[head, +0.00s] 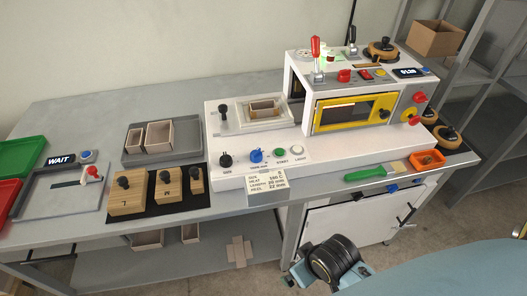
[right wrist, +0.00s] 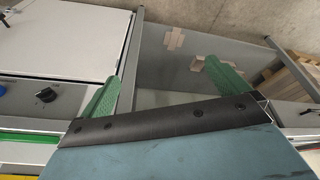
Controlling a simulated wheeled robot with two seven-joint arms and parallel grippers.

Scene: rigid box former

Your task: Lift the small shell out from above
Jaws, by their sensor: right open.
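A small tan open-topped shell (head: 266,108) sits in the pale square recess on the left deck of the white machine (head: 225,155). Two more open tan shells, a narrower one (head: 134,140) and a wider one (head: 160,136), stand in a grey tray (head: 190,152) to the left. My right gripper (right wrist: 163,85) is open and empty, its green fingers spread in the right wrist view. In the head view my right arm is low at the front, below the bench edge and well away from the shells. My left gripper is out of view.
A yellow-framed window (head: 318,116) and raised housing stand right of the recess. A black knob (head: 224,109) rises beside it. Knobbed wooden blocks (head: 127,195), a green-handled brush (head: 365,174) and an orange tray (head: 428,158) line the front.

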